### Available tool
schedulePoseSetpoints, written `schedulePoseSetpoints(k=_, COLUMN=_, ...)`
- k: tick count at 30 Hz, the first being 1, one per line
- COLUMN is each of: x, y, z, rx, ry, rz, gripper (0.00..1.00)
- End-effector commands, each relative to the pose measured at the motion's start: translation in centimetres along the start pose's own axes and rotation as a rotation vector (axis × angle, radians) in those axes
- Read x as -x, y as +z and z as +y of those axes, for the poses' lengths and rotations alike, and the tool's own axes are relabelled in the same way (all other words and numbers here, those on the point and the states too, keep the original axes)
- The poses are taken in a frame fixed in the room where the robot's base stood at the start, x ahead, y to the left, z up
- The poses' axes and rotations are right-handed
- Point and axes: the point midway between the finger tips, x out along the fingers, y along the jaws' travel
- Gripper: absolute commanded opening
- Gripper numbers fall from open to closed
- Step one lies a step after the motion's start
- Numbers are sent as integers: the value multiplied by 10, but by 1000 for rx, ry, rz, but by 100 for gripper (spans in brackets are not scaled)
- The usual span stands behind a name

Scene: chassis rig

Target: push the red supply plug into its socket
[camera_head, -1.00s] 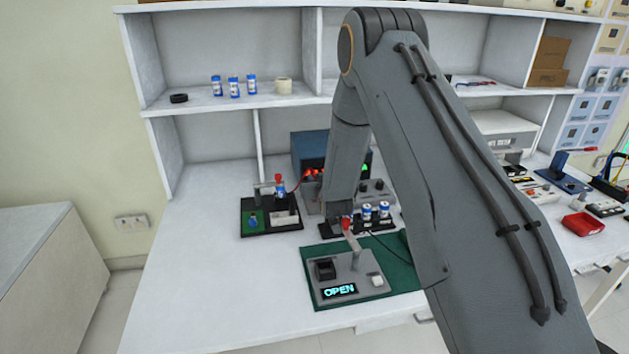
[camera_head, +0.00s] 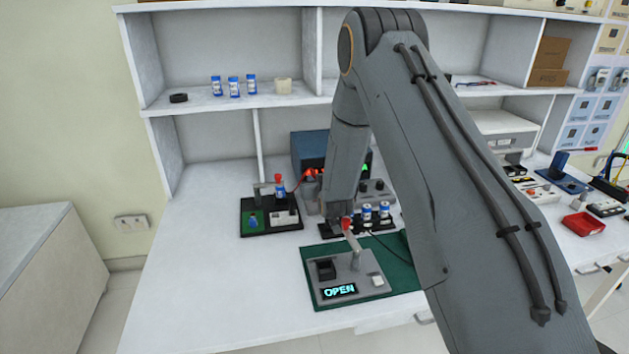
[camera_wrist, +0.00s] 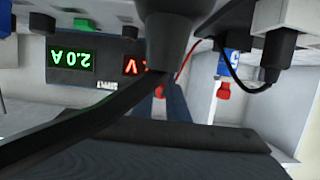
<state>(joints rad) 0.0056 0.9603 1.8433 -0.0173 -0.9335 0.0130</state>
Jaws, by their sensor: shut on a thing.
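In the wrist view, which is upside down, my gripper (camera_wrist: 172,98) has its narrow fingers close together. A small red piece, apparently the red supply plug (camera_wrist: 159,91), shows at them, with a thin red lead running up to the right. The supply (camera_wrist: 70,80) with its lit "2.0 A" display stands beyond on the left. The head view shows the supply as a blue box (camera_head: 308,143) behind my arm, and the red lead (camera_head: 296,183) beside it. My arm hides the fingers there. I cannot make out the socket or whether the plug touches it.
A black fixture (camera_head: 249,229) with a red-capped part stands left of the supply. A grey lever fixture (camera_head: 330,301) reading "OPEN" sits on a green mat (camera_head: 401,277) in front. Blue-white cylinders (camera_head: 384,208) stand close to my arm. The left bench is clear.

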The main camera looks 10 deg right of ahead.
Motion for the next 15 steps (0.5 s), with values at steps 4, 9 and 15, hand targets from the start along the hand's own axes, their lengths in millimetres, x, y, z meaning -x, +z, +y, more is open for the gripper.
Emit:
schedulePoseSetpoints(k=4, x=-1, y=4, z=0, rx=0, ry=0, rz=0, gripper=0)
schedulePoseSetpoints(k=9, x=-2, y=8, z=0, rx=0, ry=0, rz=0, gripper=0)
schedulePoseSetpoints(k=15, x=-4, y=12, z=0, rx=0, ry=0, rz=0, gripper=0)
